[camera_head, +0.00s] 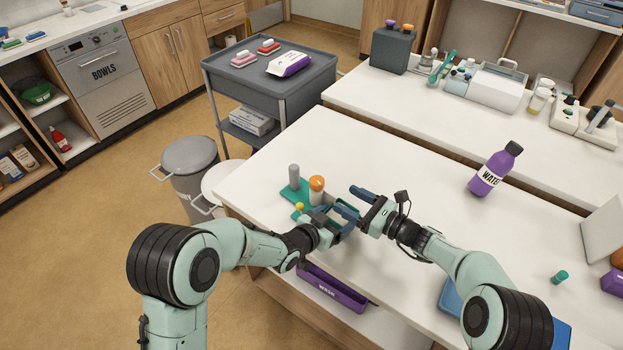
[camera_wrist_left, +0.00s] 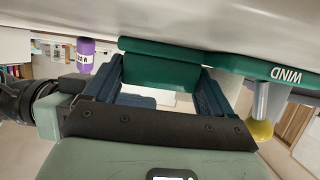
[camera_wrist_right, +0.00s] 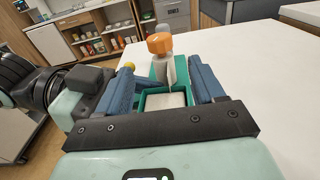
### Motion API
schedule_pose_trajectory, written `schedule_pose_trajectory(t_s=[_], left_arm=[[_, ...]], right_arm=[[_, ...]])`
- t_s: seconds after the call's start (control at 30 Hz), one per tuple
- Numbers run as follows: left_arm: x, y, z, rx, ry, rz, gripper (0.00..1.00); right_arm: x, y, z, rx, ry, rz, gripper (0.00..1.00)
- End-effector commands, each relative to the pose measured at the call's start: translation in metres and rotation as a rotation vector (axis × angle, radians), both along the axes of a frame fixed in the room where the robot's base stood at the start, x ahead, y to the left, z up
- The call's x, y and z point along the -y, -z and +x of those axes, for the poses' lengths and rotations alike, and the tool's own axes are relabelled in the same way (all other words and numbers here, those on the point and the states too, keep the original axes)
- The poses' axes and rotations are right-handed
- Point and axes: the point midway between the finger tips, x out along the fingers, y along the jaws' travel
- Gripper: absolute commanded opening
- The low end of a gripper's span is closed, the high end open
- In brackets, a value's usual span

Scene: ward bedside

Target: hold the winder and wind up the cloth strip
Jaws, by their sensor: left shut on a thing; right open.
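The green winder (camera_head: 289,193) stands on the white table, with a grey post, an orange-capped pale spool (camera_head: 317,185) and a yellow knob (camera_head: 299,206). My left gripper (camera_head: 330,216) is shut on a green part of the winder; in the left wrist view that part (camera_wrist_left: 160,68) lies between the fingers, beside the "WIND" label. My right gripper (camera_head: 354,202) is open beside the winder. In the right wrist view its fingers stand apart, with the orange cap (camera_wrist_right: 159,43) beyond them and a pale surface in a green frame (camera_wrist_right: 165,101) between them, probably the cloth strip.
A purple water bottle (camera_head: 495,169) stands on the table to the right. A purple bin (camera_head: 331,288) sits on the shelf below the front edge. A small green cylinder (camera_head: 559,277) lies at the right. The table's middle is mostly clear.

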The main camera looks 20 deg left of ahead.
Motion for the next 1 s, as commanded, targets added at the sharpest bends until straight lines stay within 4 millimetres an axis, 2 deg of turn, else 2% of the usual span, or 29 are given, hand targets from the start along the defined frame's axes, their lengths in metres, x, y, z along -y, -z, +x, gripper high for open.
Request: schedule_pose_trajectory(t_s=[0.27,0.6,0.7,1.0], left_arm=[[0.000,-0.001,0.000,0.002,-0.001,-0.001,0.33],[0.000,-0.001,0.000,0.002,-0.001,-0.001,0.33],[0.000,-0.001,0.000,0.002,-0.001,-0.001,0.33],[0.000,-0.001,0.000,0.002,-0.001,-0.001,0.33]], right_arm=[[-0.026,0.002,0.008,0.018,0.014,0.030,0.68],[-0.089,0.001,0.034,0.020,0.013,0.029,0.68],[-0.102,0.002,0.040,0.018,0.015,0.028,0.68],[-0.120,0.001,0.048,0.017,0.016,0.029,0.68]])
